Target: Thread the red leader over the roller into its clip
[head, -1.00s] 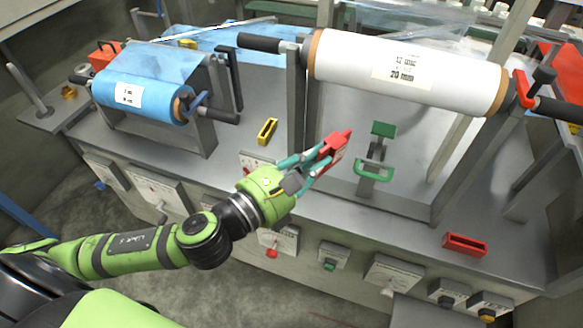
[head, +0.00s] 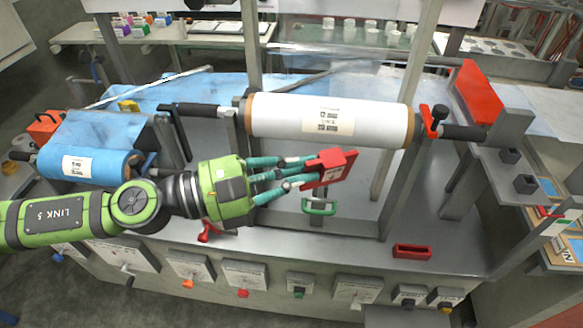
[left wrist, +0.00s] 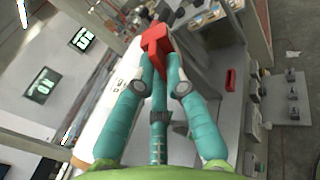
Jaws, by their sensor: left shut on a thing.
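The red leader (head: 331,166), a red block-like piece, is in my left gripper (head: 310,172). The teal fingers are shut on its left side, in front of and just below the white film roller (head: 330,118). In the left wrist view the red leader (left wrist: 157,46) sits at the fingertips (left wrist: 160,68), with the white roll beside it. A small red slotted block (head: 411,251), perhaps the clip, lies on the bench to the right of and below the leader. It also shows in the left wrist view (left wrist: 230,80). My right gripper is not in view.
A green-handled clamp (head: 320,207) stands just below the leader. A blue film roll (head: 90,165) is at the left. A red lever (head: 433,120) is at the roller's right end, and grey frame posts (head: 400,190) flank it. The bench around the red block is clear.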

